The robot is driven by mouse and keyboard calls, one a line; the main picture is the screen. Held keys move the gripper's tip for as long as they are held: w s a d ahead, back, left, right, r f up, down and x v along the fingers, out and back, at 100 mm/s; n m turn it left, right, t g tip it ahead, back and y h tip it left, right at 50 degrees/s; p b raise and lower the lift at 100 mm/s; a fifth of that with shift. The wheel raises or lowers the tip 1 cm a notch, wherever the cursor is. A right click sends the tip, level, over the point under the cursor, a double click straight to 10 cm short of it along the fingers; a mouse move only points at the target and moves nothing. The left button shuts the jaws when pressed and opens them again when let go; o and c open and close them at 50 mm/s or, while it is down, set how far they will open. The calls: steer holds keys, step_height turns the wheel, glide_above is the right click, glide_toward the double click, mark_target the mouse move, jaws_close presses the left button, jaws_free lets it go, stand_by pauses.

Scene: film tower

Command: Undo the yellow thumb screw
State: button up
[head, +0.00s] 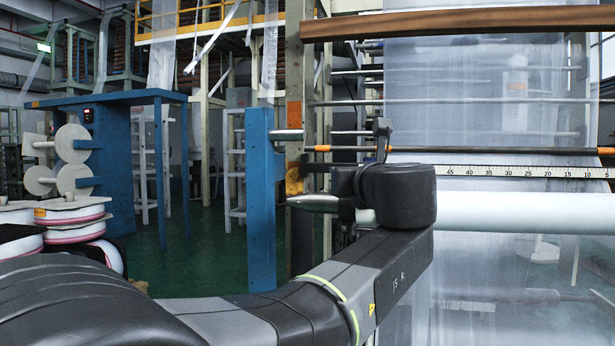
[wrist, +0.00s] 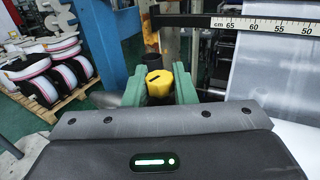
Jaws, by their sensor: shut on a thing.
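The yellow thumb screw (wrist: 158,84) shows in the wrist view as a faceted yellow knob with a dark slot-like mark on top. My gripper (wrist: 159,76) has green fingers, one on each side of the knob, and is shut on it. The lower part of the knob and whatever it sits in are hidden by my gripper's body. In the head view the black end of my arm stands in front of the machine's frame. My fingers are hidden there, and I cannot make out the screw for certain.
A ruler bar (head: 520,171) and a white roller (head: 520,213) cross the clear film (head: 480,120) at the right. A blue post (head: 262,200) stands left of my arm's end. Reels (head: 68,208) are stacked at the left. Green floor (head: 195,255) is open between.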

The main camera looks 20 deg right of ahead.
steer(key=shift+f, duration=0.15)
steer(key=o, duration=0.9)
steer(key=shift+o, duration=0.2)
steer(key=s+a+p, duration=0.1)
steer(key=s+p, duration=0.1)
steer(key=s, duration=1.1)
steer(key=shift+s, duration=0.35)
steer(key=shift+w, duration=0.2)
steer(key=shift+w+d+b, duration=0.15)
steer(key=shift+w+b, duration=0.15)
steer(key=shift+w, duration=1.95)
steer(key=shift+w+d+b, duration=0.2)
steer(key=shift+w+b, duration=0.15)
steer(key=shift+w, duration=1.85)
steer(key=shift+w+d+b, duration=0.15)
steer(key=shift+w+b, duration=0.15)
steer(key=shift+w, duration=1.95)
steer(key=shift+s, duration=0.1)
